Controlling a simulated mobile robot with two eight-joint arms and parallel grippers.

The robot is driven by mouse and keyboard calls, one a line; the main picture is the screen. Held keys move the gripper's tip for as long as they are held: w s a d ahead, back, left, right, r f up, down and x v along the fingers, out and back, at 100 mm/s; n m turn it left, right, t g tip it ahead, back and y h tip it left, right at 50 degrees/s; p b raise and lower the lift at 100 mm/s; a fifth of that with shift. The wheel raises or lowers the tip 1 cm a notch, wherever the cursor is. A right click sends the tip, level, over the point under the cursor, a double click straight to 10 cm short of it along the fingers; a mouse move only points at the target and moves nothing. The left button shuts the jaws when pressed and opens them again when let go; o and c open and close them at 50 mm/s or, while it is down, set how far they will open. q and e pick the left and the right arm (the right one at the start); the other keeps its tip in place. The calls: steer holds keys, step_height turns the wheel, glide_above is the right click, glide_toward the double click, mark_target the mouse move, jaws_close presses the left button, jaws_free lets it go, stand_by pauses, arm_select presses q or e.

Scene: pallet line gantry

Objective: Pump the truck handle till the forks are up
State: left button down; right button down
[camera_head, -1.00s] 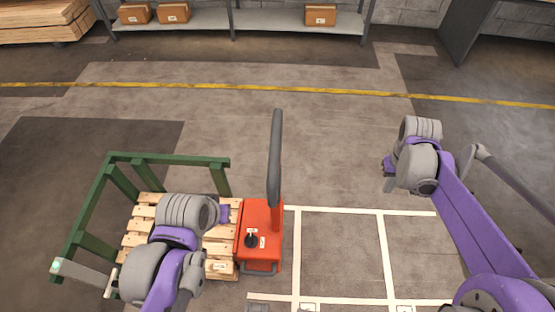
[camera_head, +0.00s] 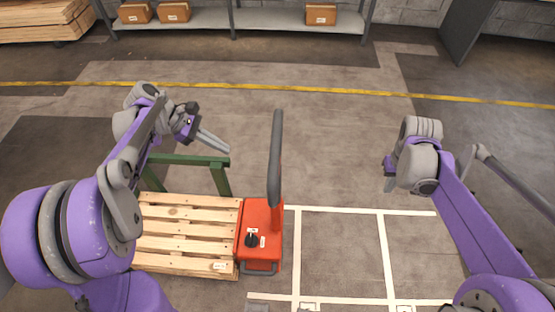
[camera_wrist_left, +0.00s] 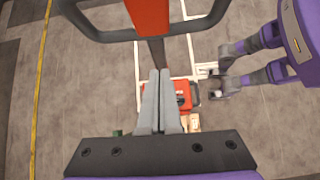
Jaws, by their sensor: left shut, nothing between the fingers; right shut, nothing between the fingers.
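The red pallet truck (camera_head: 262,226) stands at the pallet's right end. Its dark handle (camera_head: 275,150) rises upright above the body, seen edge-on. In the left wrist view the dark handle loop (camera_wrist_left: 100,35) with its red middle (camera_wrist_left: 150,14) spans the top, beyond the fingertips. My left gripper (camera_head: 228,150) is shut and empty, to the left of the handle and apart from it, pointing towards it. Its closed fingers also show in the left wrist view (camera_wrist_left: 160,74). My right gripper (camera_head: 389,185) is shut, well right of the handle, its fingers mostly hidden. The forks are hidden.
The wooden pallet (camera_head: 185,228) lies left of the truck, with a green frame (camera_head: 185,160) behind it, partly hidden by my left arm. White lines mark the floor right of the truck. A shelf (camera_head: 270,22) with boxes stands at the back. The floor between is clear.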

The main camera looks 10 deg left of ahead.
arm_select(q)
steer(key=d+r+x, duration=0.2)
steer(key=x, duration=1)
steer(key=shift+w+d+f, duration=0.2)
steer(key=shift+f, duration=0.05)
steer(key=shift+d, duration=0.1)
steer(key=d, duration=0.3)
steer(key=shift+w+d+y, duration=0.1)
steer(key=shift+d+y, duration=0.05)
steer(key=shift+y, duration=0.15)
arm_select(e)
steer(key=c, duration=0.6)
jaws_free()
